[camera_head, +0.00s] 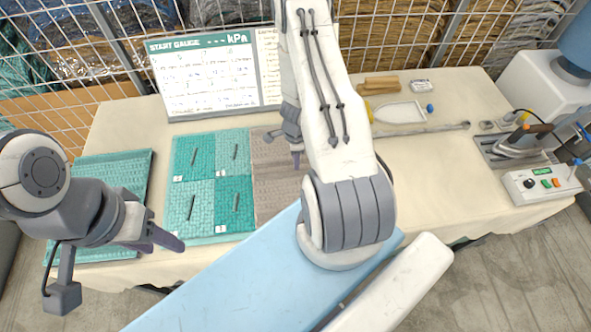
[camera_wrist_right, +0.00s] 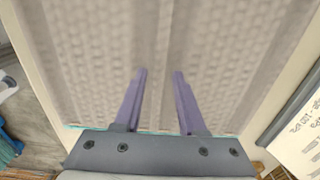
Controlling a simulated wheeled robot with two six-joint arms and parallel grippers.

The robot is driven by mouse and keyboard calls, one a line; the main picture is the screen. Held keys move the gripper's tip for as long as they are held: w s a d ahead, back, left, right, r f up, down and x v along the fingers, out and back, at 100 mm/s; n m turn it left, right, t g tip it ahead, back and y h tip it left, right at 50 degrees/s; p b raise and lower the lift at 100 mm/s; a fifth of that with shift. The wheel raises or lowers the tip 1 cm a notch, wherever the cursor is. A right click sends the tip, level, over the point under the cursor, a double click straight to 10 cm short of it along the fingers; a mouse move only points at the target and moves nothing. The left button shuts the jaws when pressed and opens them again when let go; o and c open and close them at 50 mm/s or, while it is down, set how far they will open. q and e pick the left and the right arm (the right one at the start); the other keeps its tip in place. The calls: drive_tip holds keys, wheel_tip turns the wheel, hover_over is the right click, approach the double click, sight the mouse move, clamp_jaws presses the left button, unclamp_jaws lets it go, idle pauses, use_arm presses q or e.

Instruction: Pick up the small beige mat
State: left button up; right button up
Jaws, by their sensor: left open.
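A beige ribbed mat (camera_head: 272,190) lies on the table right of the teal patches, partly hidden behind my right arm. It fills most of the right wrist view (camera_wrist_right: 230,55). My right gripper (camera_head: 296,158) is over the mat, pointing down; its two purple fingers (camera_wrist_right: 160,72) are apart with nothing clearly between them. I cannot tell whether the fingertips touch the mat. My left gripper (camera_head: 172,241) is open and empty, near the table's front left edge.
Several teal patches with dark strips (camera_head: 235,195) lie left of the beige mat, and a teal mat (camera_head: 125,172) lies further left. A whiteboard (camera_head: 205,75) stands behind. Tools, a long rod (camera_head: 430,129) and a control box (camera_head: 540,183) are at right.

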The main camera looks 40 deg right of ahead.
wheel_tip(320, 180, down, 3)
drive_tip(key=shift+b, duration=0.95)
use_arm(q)
wheel_tip(320, 180, down, 3)
drive_tip(key=shift+r, duration=0.15)
use_arm(e)
drive_tip(key=shift+r, duration=0.1)
clamp_jaws()
